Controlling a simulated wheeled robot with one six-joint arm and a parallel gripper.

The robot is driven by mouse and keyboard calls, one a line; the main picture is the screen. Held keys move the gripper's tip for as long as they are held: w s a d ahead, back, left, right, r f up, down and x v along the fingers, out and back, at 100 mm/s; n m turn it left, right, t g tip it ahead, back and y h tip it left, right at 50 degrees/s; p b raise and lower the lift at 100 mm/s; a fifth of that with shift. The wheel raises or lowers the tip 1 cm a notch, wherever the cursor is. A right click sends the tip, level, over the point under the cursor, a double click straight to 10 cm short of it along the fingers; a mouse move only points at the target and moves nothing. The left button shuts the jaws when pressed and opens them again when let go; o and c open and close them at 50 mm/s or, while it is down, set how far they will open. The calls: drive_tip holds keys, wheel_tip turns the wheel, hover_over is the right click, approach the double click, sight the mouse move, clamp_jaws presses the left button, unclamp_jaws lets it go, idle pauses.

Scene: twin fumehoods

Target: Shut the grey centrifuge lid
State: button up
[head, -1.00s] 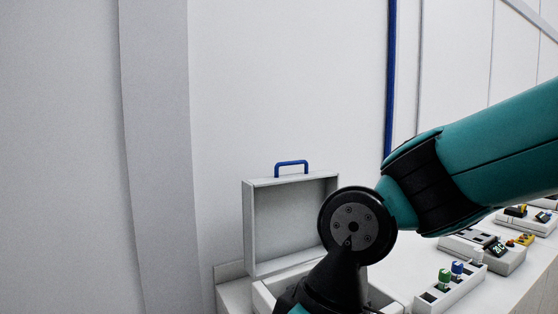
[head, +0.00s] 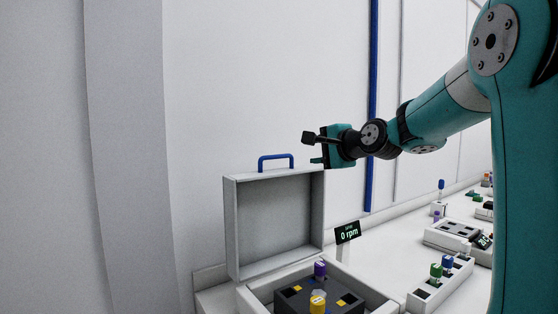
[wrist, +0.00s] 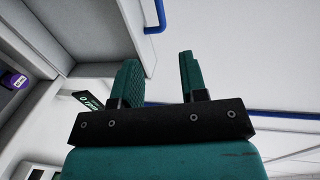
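The grey centrifuge lid (head: 275,222) stands open and upright at the back of the centrifuge body (head: 384,303), with a blue handle (head: 276,157) on its top edge. The lid and handle (wrist: 154,15) also show in the wrist view, on the upper left. My gripper (head: 312,149) is beside the lid's top right corner, slightly above it and right of the handle. In the wrist view its two fingers (wrist: 162,76) are apart with nothing between them. The dark rotor (head: 291,302) holds a purple-capped tube (head: 320,269) and a yellow-capped tube (head: 318,303).
A small display (head: 347,232) reading 0 rpm stands at the centrifuge's right. Further right are a rack (head: 424,297) with green- and blue-capped tubes and a grey device (head: 455,236). A white wall is behind. The space above the open centrifuge is clear.

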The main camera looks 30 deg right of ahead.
sight(281, 157)
drive_tip(key=p+x, duration=0.5)
drive_tip(key=x, duration=1)
drive_tip(key=shift+w+a+p, duration=0.1)
drive_tip(key=shift+a+p, duration=0.05)
drive_tip(key=shift+p, duration=0.15)
drive_tip(key=shift+w+f, duration=0.25)
drive_tip(key=shift+w, duration=0.4)
clamp_jaws()
